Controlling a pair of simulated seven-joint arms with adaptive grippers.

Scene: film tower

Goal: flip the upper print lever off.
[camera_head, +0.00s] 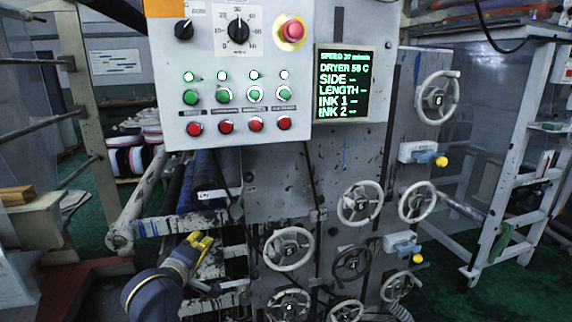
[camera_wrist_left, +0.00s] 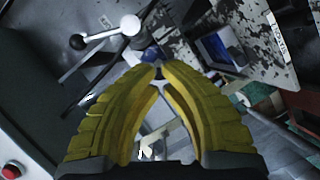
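A grey lever with round ends (camera_head: 236,211) is on the machine's left side in the head view, below the control panel. A lever with a pale hub (camera_wrist_left: 130,25) and a ball knob (camera_wrist_left: 78,41) shows in the left wrist view, just beyond my fingertips; I cannot tell for certain that it is the upper print lever. My left gripper (camera_head: 203,242), with yellow fingers, is below and left of the grey lever. In the wrist view its fingertips (camera_wrist_left: 158,72) come together with nothing clearly held. My right gripper is not in view.
The control panel (camera_head: 230,75) hangs above, beside a lit screen (camera_head: 341,83). Several handwheels (camera_head: 360,203) cover the machine's front. Two yellow-knobbed levers (camera_head: 441,161) (camera_head: 417,258) are at right. A horizontal rail (camera_head: 170,226) runs just above my left gripper.

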